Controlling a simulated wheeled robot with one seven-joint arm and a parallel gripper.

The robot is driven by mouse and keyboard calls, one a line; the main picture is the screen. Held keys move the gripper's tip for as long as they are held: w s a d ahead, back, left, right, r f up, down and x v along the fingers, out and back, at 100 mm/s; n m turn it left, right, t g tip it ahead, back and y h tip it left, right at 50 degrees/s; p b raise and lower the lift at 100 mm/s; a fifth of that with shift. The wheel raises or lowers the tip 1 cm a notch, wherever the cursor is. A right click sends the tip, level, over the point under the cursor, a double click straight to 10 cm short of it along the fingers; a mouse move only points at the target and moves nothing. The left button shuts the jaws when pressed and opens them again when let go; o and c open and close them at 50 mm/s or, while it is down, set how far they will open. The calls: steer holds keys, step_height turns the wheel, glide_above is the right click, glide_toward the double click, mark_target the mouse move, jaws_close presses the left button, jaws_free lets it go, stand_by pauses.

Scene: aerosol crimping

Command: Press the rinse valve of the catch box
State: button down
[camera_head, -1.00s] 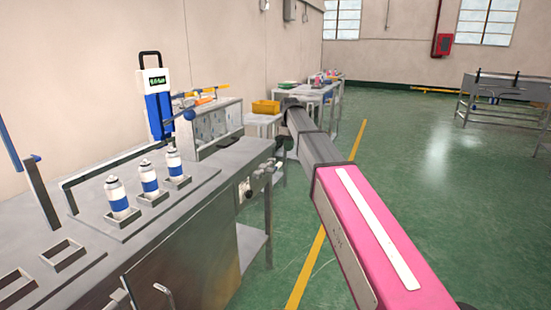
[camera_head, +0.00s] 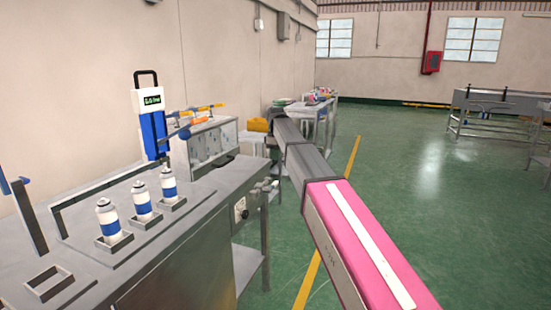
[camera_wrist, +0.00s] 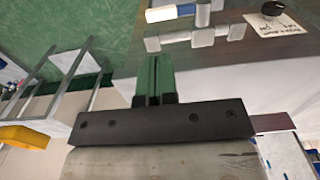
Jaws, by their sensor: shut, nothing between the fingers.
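My gripper (camera_wrist: 154,62) shows in the wrist view as two dark green fingers set close together, shut and empty. Small grey fittings (camera_wrist: 190,38) lie just beyond the fingertips, with a white-and-blue piece (camera_wrist: 172,13) above them; I see no clear contact. They also show at the right end of the steel bench in the head view (camera_head: 268,184). I cannot tell which part is the rinse valve. A box with a spattered front (camera_head: 212,142) stands at the bench's far end and may be the catch box. My gripper does not show in the head view.
The steel bench (camera_head: 185,262) carries several blue-banded white cans (camera_head: 108,220) in square holders. A yellow bin (camera_wrist: 25,136) is at left.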

mark_target(276, 182)
step_height(276, 182, down, 11)
steer(key=shift+f, duration=0.1)
stand_by(0.3)
steer(key=shift+w+f, duration=0.1)
steer(key=shift+f, duration=0.1)
stand_by(0.4)
steer(key=shift+w+d+f, duration=0.1)
steer(key=shift+w+f, duration=0.05)
steer(key=shift+f, duration=0.3)
steer(key=shift+w+f, duration=0.1)
steer(key=shift+f, duration=0.9)
steer(key=shift+s+f, duration=0.2)
steer(key=shift+f, duration=1.05)
steer(key=shift+w, duration=0.1)
